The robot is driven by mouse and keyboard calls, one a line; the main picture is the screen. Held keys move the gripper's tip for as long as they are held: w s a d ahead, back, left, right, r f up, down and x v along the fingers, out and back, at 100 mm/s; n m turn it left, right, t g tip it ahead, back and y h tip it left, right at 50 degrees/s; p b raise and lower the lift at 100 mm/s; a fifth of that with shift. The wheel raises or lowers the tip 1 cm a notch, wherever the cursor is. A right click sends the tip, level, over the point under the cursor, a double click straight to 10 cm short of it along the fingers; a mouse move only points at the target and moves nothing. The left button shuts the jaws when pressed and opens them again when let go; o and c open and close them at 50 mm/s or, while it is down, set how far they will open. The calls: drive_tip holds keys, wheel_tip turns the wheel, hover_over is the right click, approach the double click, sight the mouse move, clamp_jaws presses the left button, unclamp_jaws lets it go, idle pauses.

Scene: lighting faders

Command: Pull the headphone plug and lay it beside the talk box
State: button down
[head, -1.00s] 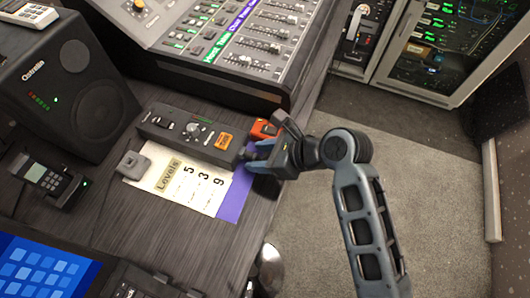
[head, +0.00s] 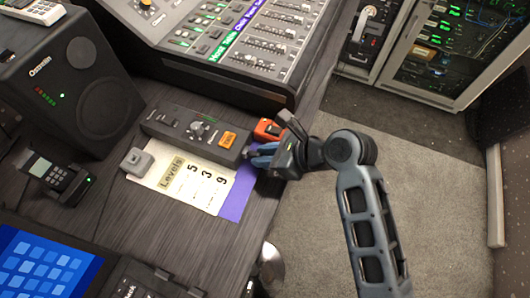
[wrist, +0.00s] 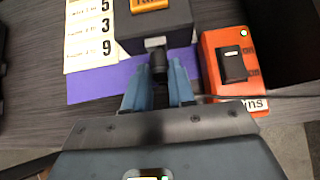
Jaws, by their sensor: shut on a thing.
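The talk box (head: 205,139), a long dark grey unit with a knob and an orange button, lies on the desk. In the wrist view its near end (wrist: 145,38) has a pale socket fitting. My gripper (head: 258,156) is at the box's right end, with blue fingers closed on the black headphone plug (wrist: 158,62). The plug's tip points at the socket and looks to be touching or in it; I cannot tell how deep. The gripper also shows in the wrist view (wrist: 159,84), low over the desk.
A "Levels" sheet (head: 183,182) with a purple strip (head: 236,196) lies under and before the box. An orange switch box (wrist: 232,91) stands close right of my fingers. A thin cable passes there. The fader console (head: 240,45) is behind, and a speaker (head: 75,80) is at left.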

drive_tip(key=shift+d, duration=0.1)
drive_tip(key=shift+s+d+p, duration=0.25)
drive_tip(key=shift+d+p, duration=0.25)
drive_tip(key=shift+d, duration=0.15)
drive_tip(key=shift+s+d+p, duration=0.25)
drive_tip(key=shift+d+p, duration=0.3)
drive_tip(key=shift+d, duration=0.15)
drive_tip(key=shift+s+d+p, duration=0.25)
drive_tip(key=shift+d+p, duration=0.25)
drive_tip(key=shift+d, duration=0.15)
